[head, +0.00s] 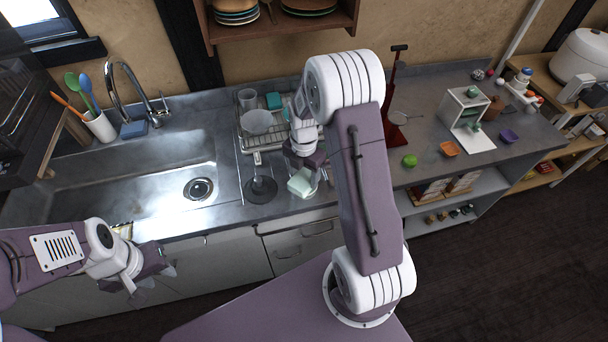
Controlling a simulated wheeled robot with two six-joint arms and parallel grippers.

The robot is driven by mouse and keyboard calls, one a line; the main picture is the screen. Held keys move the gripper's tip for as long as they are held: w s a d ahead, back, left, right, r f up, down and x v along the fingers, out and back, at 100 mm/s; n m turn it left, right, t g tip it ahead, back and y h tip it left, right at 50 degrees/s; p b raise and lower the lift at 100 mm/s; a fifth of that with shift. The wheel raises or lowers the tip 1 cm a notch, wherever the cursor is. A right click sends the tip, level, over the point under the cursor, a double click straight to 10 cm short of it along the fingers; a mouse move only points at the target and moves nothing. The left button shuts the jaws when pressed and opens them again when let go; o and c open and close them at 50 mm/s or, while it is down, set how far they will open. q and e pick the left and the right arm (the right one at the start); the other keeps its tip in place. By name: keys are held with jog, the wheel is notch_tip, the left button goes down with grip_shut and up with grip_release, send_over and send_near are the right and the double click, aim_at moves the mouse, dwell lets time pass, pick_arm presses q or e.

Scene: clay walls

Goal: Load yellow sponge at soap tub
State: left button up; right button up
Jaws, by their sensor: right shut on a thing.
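My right gripper (302,170) is over the counter, right of the sink, shut on a pale green, box-like thing (300,184), which may be the soap tub. The gripper and wrist cover part of it. A small yellow patch (124,230) shows at the sink's front edge, just behind my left wrist. It may be the yellow sponge, mostly hidden. My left gripper (158,278) hangs in front of the cabinet, below the counter edge. It looks open and empty, with its fingers apart.
A sink (130,180) lies at left, with a blue sponge (133,129) and a utensil cup (101,127) behind it. A dish rack (246,140) is behind. A green fruit (409,160) lies at right.

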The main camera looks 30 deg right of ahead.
aim_at(302, 178)
jog(key=shift+r+p, duration=3.45)
jog(key=shift+r, duration=0.15)
jog(key=shift+f, duration=0.1)
jog(key=shift+w+a, duration=0.1)
jog(key=shift+a, duration=0.1)
jog(key=a+r, duration=0.1)
jog(key=a, duration=0.1)
jog(key=shift+w+a+r+n, duration=0.1)
jog(key=shift+a+r+n, duration=0.2)
jog(key=shift+r+n, duration=0.1)
jog(key=s+a+m, duration=0.1)
jog(key=m, duration=0.7)
jog(key=s+a+m, duration=0.1)
jog(key=s+m, duration=0.1)
jog(key=m, duration=0.6)
jog(key=s+a+m, duration=0.1)
jog(key=m, duration=0.7)
jog(key=shift+s+a+r, duration=0.3)
jog(key=shift+r, duration=0.05)
